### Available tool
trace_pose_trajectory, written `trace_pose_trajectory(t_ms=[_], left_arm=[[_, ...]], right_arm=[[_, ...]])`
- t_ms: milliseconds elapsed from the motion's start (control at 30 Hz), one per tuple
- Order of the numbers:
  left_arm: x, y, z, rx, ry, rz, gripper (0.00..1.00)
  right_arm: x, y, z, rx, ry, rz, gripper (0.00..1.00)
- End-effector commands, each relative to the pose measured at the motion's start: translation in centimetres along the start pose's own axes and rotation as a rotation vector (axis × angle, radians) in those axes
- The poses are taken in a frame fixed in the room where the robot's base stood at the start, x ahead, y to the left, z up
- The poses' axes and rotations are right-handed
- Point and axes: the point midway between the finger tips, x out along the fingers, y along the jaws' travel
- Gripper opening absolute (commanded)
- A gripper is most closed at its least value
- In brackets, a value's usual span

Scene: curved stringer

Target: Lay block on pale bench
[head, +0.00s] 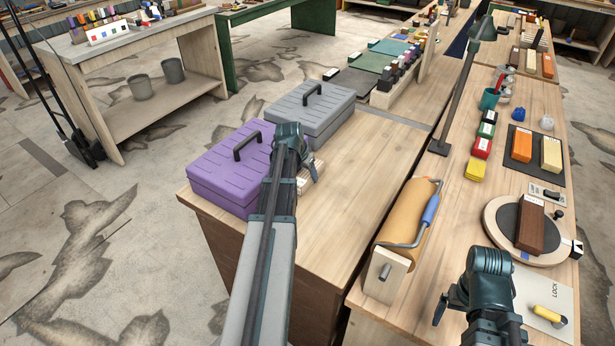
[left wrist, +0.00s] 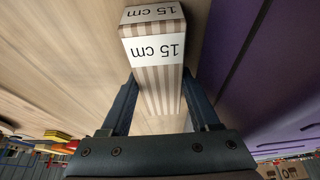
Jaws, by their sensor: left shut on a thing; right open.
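My left gripper (head: 302,168) is over the pale wooden bench (head: 345,190), just right of the purple toolbox. In the left wrist view it is shut on a striped beige and brown block (left wrist: 160,92) with white "15 cm" labels. The fingers grip the block from both sides. In the head view my arm hides most of the block. The block is close to the bench top, but I cannot tell whether it touches. My right gripper (head: 452,300) is open above the right-hand bench; its fingertips are largely hidden.
The purple toolbox (head: 228,165) and a grey toolbox (head: 310,108) stand along the bench's left edge. The bench top right of them is clear. The right-hand bench holds a paper roll (head: 408,225), a lamp (head: 465,90), a round turntable (head: 500,228) and several coloured blocks.

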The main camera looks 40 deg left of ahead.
Motion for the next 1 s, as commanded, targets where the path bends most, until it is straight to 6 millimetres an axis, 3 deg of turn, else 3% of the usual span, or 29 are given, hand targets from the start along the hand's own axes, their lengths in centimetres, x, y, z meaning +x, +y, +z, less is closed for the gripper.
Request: trace_pose_trajectory(t_ms=[567,1000], left_arm=[[-1.0,0.0,-0.4,0.000,0.000,0.000,0.00],[-5.5,0.0,-2.3,0.000,0.000,0.000,0.00]], right_arm=[[-1.1,0.1,0.1,0.000,0.000,0.000,0.94],[-5.9,0.6,0.3,0.000,0.000,0.000,0.94]])
